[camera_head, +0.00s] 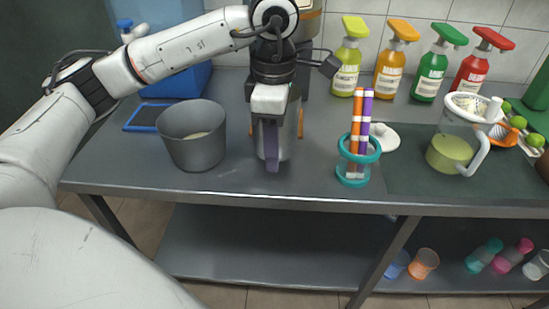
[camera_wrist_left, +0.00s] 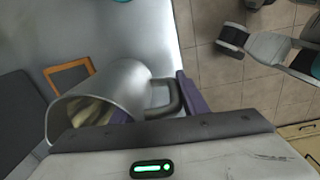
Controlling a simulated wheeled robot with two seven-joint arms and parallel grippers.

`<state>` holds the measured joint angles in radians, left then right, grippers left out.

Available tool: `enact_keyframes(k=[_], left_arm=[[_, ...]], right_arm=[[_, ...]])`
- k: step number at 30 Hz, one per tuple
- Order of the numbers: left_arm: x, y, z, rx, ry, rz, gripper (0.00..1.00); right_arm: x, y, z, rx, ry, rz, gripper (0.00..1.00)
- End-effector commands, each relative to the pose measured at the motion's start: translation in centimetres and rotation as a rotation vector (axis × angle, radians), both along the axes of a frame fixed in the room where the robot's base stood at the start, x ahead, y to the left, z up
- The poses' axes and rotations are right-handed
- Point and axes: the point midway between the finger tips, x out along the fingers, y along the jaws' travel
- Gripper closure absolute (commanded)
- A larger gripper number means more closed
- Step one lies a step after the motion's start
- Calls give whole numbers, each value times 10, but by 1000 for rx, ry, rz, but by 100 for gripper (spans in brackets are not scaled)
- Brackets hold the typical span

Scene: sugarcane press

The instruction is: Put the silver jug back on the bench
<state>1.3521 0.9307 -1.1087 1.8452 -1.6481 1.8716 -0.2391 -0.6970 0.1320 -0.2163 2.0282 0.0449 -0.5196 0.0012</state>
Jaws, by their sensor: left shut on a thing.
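The silver jug (camera_head: 284,143) is at the middle left of the bench (camera_head: 330,185) in the head view, mostly hidden behind my left gripper (camera_head: 271,150). In the left wrist view the jug (camera_wrist_left: 122,84) shows its open mouth at the lower left, with something pale yellow inside. Its grey handle (camera_wrist_left: 176,97) is between the purple fingers of my left gripper (camera_wrist_left: 157,103), which is shut on it. The jug's base is at or just above the bench top; I cannot tell if it touches.
A dark grey pot (camera_head: 192,150) stands just left of the jug. A teal holder (camera_head: 352,172) with orange and purple sticks stands to the right. A clear pitcher (camera_head: 452,150) is further right. Several spray bottles (camera_head: 392,68) line the wall. The bench front between pot and holder is clear.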

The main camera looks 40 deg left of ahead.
Motion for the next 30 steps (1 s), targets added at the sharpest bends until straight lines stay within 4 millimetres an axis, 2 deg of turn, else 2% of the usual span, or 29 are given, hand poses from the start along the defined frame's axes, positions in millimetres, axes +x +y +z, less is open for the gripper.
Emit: enact_keyframes(k=[6, 17, 18, 21, 30], left_arm=[[-1, 1, -30, 1, 2, 0, 100], [0, 0, -36, 0, -1, -1, 100], [0, 0, -36, 1, 0, -1, 56], [0, 0, -35, 1, 0, -1, 41], [0, 0, -33, 1, 0, -1, 41]], right_arm=[[0, 0, -3, 0, 1, -1, 45], [0, -1, -7, 0, 2, -2, 45], [0, -1, -6, 0, 2, -2, 45], [0, -1, -6, 0, 2, -2, 45], [0, -1, -5, -1, 3, 0, 45]])
